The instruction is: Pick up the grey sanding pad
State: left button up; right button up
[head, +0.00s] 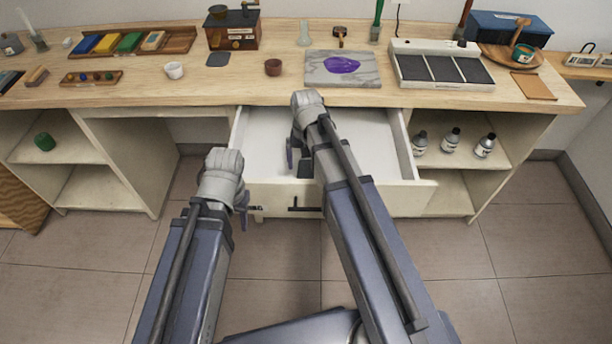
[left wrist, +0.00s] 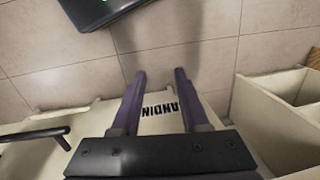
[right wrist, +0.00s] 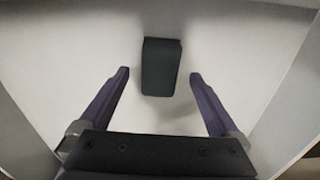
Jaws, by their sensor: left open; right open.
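A dark grey block, which looks like the sanding pad (right wrist: 161,62), lies on the pale floor of the open drawer (head: 265,135) in the right wrist view. My right gripper (right wrist: 160,75) is open above it, with one finger on each side and gaps between. In the head view my right gripper (head: 299,158) reaches into the drawer, and my arm hides the pad there. My left gripper (head: 242,198) is open and empty by the drawer front's left end. In the left wrist view it (left wrist: 160,72) is over the drawer front, where partly hidden lettering shows.
The drawer walls stand at both sides of my right gripper. Bottles (head: 451,139) stand on the right shelf. The tiled floor in front is clear.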

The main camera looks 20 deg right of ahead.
aim_at(306, 169)
notch_tip(306, 169, down, 3)
jog(key=shift+f+b, duration=0.1)
jog(key=shift+b, duration=0.9)
pick_arm(q)
notch_tip(306, 169, down, 3)
jog(key=shift+r, duration=0.1)
pick_arm(e)
jog(key=shift+r, duration=0.2)
jog(key=shift+c, duration=0.2)
jog(key=c, duration=1.4)
pick_arm(q)
jog(key=shift+r, duration=0.1)
notch_tip(306, 169, up, 10)
jog(key=p, duration=1)
pick_arm(e)
notch_tip(306, 169, up, 10)
